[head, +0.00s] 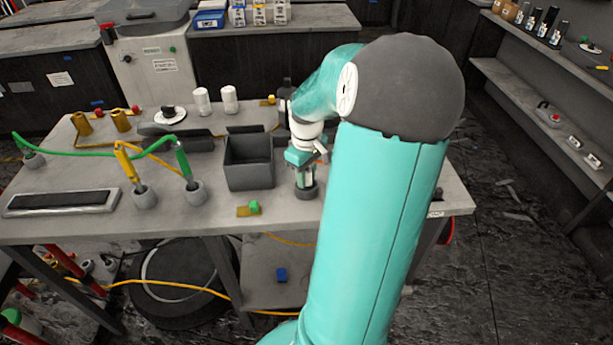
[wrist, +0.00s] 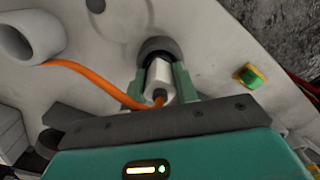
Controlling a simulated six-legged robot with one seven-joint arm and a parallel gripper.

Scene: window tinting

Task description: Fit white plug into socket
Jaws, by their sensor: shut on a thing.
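The white plug (wrist: 159,82) has an orange cable at its near end in the wrist view. My gripper (wrist: 160,88) is shut on it, one green finger on each side. The dark round socket (wrist: 158,46) lies straight beyond the plug, and the plug's far end overlaps its opening. I cannot tell how deep the plug sits. In the head view my gripper (head: 304,174) points down, just above the dark socket (head: 306,191) near the table's front edge. The plug is mostly hidden there by the fingers.
A grey open bin (head: 248,162) stands left of my gripper. A green and yellow block (head: 249,209) lies in front of it. Grey holders with a yellow plug (head: 129,168) and a green plug (head: 183,161) stand farther left. A black-topped panel (head: 62,201) lies at the left.

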